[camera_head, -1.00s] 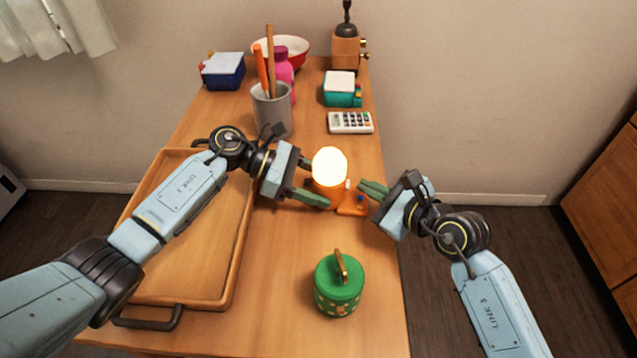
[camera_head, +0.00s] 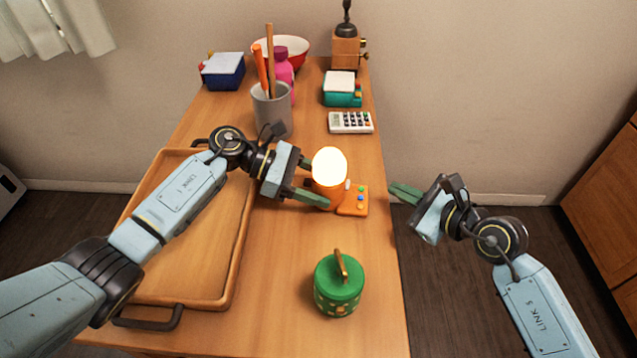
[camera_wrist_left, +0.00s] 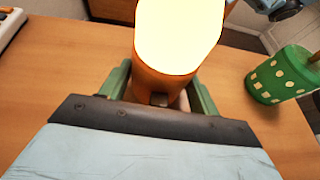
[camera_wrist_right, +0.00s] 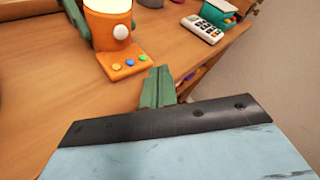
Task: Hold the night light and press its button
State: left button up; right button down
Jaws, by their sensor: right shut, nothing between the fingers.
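The night light (camera_head: 329,170) stands on the table with its top glowing bright. It has an orange body and an orange base panel (camera_head: 353,203) with several small coloured buttons, clear in the right wrist view (camera_wrist_right: 123,63). My left gripper (camera_head: 322,180) has its green fingers on either side of the orange body; the left wrist view shows the body between them (camera_wrist_left: 163,82). My right gripper (camera_head: 399,193) is shut and empty, to the right of the base panel at the table's right edge, apart from the light. Its fingers show together in the right wrist view (camera_wrist_right: 158,85).
A green lidded jar (camera_head: 338,288) stands in front of the light. A wooden tray (camera_head: 238,262) lies on the left under my left arm. Behind are a grey cup (camera_head: 272,112) with sticks and a calculator (camera_head: 350,122). Free room lies right of the table.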

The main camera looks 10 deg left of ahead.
pick_arm(q)
jog(key=o, duration=0.5)
jog(key=shift+c, duration=0.2)
